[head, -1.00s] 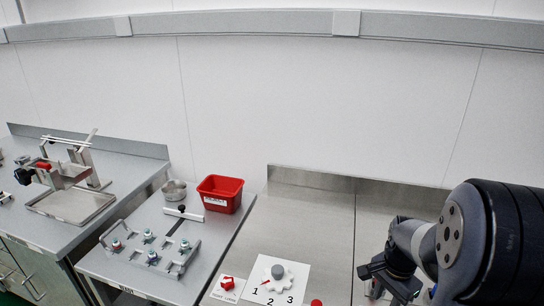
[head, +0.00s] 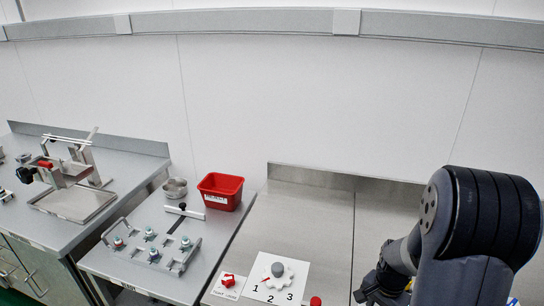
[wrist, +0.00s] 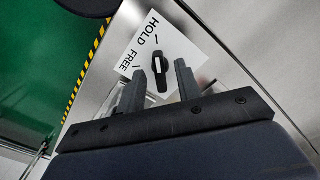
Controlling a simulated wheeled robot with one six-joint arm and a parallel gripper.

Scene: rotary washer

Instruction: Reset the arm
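My gripper (wrist: 160,72) shows in the wrist view with its two dark fingers spread apart and nothing gripped. Beyond the fingertips, a black handle with a white stripe (wrist: 158,66) sits on a white plate marked HOLD and FREE (wrist: 186,40). The handle appears in the gap between the fingers, and I see no contact. In the head view my arm fills the lower right; the dark wrist end (head: 375,288) is low over the steel counter (head: 325,215), and its fingers cannot be made out there.
A numbered white dial plate (head: 292,262), a red knob on a plate (head: 228,281) and a red button (head: 315,301) lie left of my arm. Further left are a red bin (head: 220,192) and a valve fixture (head: 150,245). The counter behind is clear.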

